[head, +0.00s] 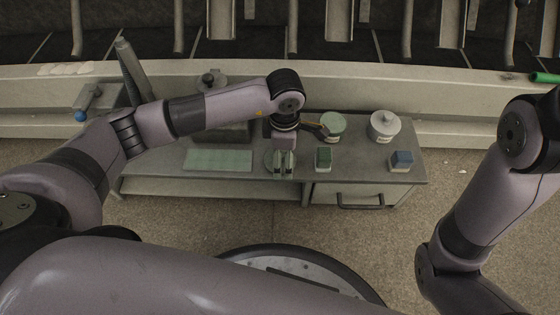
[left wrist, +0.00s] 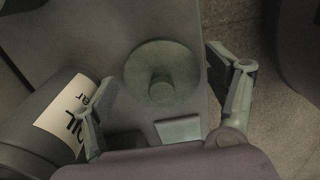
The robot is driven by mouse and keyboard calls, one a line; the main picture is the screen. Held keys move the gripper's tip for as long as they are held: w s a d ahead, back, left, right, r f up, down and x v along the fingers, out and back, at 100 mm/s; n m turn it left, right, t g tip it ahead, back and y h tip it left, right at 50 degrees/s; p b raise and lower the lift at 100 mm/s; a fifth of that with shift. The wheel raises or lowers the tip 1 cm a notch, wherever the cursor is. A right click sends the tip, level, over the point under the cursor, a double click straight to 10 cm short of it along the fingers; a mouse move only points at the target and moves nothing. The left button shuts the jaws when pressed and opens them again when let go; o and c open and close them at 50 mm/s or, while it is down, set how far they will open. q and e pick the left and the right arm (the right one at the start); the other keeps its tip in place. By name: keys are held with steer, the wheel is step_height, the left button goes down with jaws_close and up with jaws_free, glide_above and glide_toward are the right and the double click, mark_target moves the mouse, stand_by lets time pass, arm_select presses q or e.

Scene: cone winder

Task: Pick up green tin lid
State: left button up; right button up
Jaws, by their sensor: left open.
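The green lid (left wrist: 162,78), a round grey-green disc with a raised knob in its middle, shows in the left wrist view between my open fingers. My left gripper (left wrist: 160,72) is open and empty, its fingers spread to either side of the lid. In the head view my left gripper (head: 303,132) is over the table, close to a tin with a green round top (head: 334,121).
A labelled dark tin (left wrist: 35,125) stands close beside the left finger.

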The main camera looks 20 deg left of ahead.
arm_select(q)
steer(key=shift+c, duration=0.5)
steer(key=c, duration=0.5)
steer(key=shift+a+f, duration=0.1)
steer(key=c, duration=0.5)
steer(key=shift+c, duration=0.3)
